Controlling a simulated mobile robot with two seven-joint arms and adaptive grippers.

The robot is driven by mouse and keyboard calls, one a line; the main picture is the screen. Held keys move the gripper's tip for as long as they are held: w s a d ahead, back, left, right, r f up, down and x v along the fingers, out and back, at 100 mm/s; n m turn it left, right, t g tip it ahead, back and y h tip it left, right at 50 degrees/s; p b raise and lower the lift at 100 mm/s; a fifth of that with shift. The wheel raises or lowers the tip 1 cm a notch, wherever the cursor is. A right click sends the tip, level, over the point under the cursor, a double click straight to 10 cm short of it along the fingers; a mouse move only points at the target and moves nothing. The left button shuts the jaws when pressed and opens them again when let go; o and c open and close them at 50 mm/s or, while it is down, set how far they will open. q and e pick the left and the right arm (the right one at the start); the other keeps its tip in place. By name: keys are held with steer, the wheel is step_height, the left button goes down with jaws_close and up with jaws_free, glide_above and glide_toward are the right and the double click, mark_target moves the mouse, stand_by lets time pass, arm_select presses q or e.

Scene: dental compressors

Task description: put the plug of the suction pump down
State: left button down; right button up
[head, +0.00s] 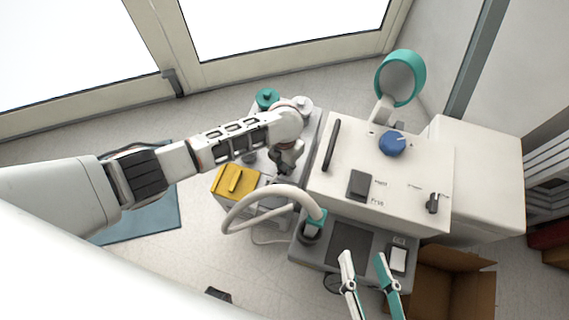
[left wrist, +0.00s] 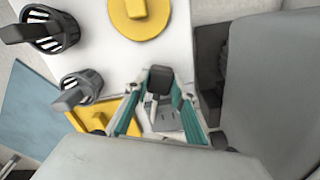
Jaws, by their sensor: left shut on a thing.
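My left arm reaches in from the left in the head view, and its gripper (head: 287,160) points down beside the large white machine, partly hidden by its own wrist. In the left wrist view the teal fingers of the gripper (left wrist: 160,92) are shut on a small dark grey piece, which looks like the plug (left wrist: 158,80). It is held over a pale surface; I cannot tell whether it touches anything. My right gripper (head: 363,258) is open and empty at the bottom of the head view. I cannot tell which unit is the suction pump.
The white machine (head: 425,165) has a blue knob (head: 392,143). An open cardboard box (head: 455,285) stands lower right. The floor at left is mostly clear.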

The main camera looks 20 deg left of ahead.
mark_target(284, 166)
arm_select(q)
steer(key=shift+s+f, duration=0.1)
steer(key=shift+f, duration=0.25)
steer(key=shift+f+b, duration=0.3)
steer(key=shift+f, duration=0.05)
steer(key=c, duration=1.7)
jaws_free()
arm_select(e)
steer(key=shift+s+a+m, duration=0.1)
steer(key=shift+a+m, duration=0.25)
steer(key=shift+m, duration=0.05)
arm_select(q)
steer(key=shift+r, duration=0.15)
steer(key=r+p, duration=0.1)
steer(key=r, duration=0.1)
steer(key=r+p, duration=0.1)
steer(key=r, duration=0.2)
steer(key=w+r+p, duration=0.1)
steer(key=r, duration=0.2)
steer(key=shift+p, duration=0.4)
steer(key=r+p, duration=0.1)
steer(key=r, duration=0.1)
steer(key=s+r+p, duration=0.1)
steer(key=r, duration=0.2)
arm_select(e)
steer(key=d+n+h, duration=0.1)
steer(key=d+n, duration=0.3)
steer(key=d, duration=0.2)
steer(key=shift+f+g, duration=0.4)
